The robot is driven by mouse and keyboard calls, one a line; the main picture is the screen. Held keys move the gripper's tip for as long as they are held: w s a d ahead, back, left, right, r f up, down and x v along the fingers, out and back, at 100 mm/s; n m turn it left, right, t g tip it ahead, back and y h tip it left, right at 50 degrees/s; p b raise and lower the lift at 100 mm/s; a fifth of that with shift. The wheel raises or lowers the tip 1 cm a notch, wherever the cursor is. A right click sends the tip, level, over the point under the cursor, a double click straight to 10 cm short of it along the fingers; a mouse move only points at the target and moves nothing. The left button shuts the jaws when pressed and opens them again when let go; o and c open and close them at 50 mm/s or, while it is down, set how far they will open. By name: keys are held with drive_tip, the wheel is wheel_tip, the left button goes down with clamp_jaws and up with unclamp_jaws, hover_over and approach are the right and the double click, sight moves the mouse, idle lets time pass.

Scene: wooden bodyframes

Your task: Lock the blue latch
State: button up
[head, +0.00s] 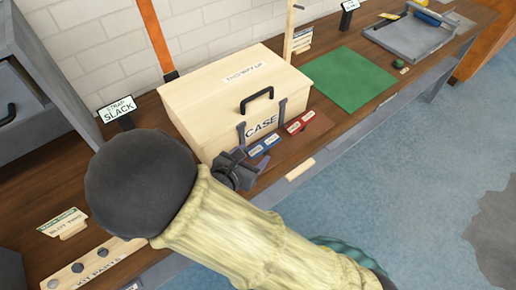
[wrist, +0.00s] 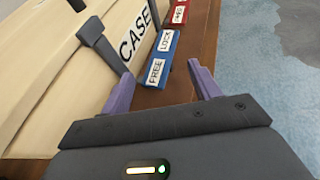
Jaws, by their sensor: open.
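A blue plate (head: 264,146) lies on the wooden bench in front of the pale wooden case (head: 235,85). In the wrist view, the blue plate (wrist: 162,60) carries white labels reading FREE, nearer my gripper, and LOCK, farther away. A grey bar (wrist: 104,50) on the case front runs down toward my left finger; its lower end is close to or behind that fingertip. I cannot tell whether they touch. My gripper (wrist: 163,82) is open, its purple fingers on either side of the blue plate's near end. It also shows low beside the case in the head view (head: 238,160).
A red plate (head: 306,122) with white labels lies right of the blue one. A second grey bar (head: 282,108) is on the case front. A green mat (head: 350,78) lies farther right, mostly bare. A SLACK sign (head: 118,110) stands left of the case.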

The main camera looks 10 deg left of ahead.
sight(263, 146)
drive_tip(key=x, duration=0.4)
drive_tip(key=shift+w+d+f, duration=0.1)
drive_tip(key=shift+w+f, duration=0.05)
drive_tip(key=shift+w, duration=0.2)
drive_tip(key=c, duration=0.9)
drive_tip(key=shift+w+d+r+m+g+y+b, duration=0.1)
drive_tip(key=shift+r+m+g+y+b, duration=0.1)
drive_tip(key=shift+g+y, duration=0.45)
drive_tip(key=shift+d+r+m+g+y+b, duration=0.1)
drive_tip(key=shift+m+g+y+b, duration=0.2)
drive_tip(key=shift+g, duration=0.55)
